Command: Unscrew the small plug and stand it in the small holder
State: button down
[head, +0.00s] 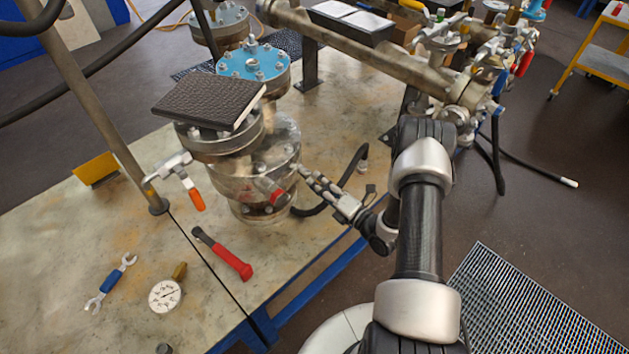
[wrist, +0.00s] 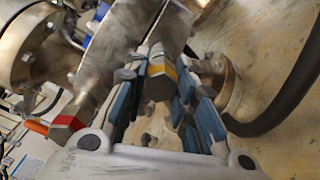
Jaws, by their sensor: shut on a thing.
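My gripper (head: 306,174) reaches the right side of the steel flanged vessel (head: 250,160) low on its body. In the wrist view my gripper (wrist: 160,72) has its blue-padded fingers shut on either side of a plug with a yellow band (wrist: 157,83). The plug has a hex-shaped end facing the camera and lies against the vessel's metal; I cannot tell if its thread is still engaged. A second plug with a red band (head: 268,190) sticks out of the vessel to the left; it also shows in the wrist view (wrist: 66,124). I cannot make out the small holder.
A dark textured plate (head: 208,102) lies on top of the vessel. A valve with an orange handle (head: 196,200) projects at left. A red-handled tool (head: 228,256), a wrench (head: 110,283) and a gauge (head: 165,295) lie on the bench. A black hose (wrist: 285,105) curves close to my gripper.

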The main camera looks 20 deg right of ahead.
jog(key=c, duration=1.2)
grip_release()
jog(key=shift+c, duration=0.2)
jog(key=v, duration=1.2)
jog(key=shift+c, duration=0.4)
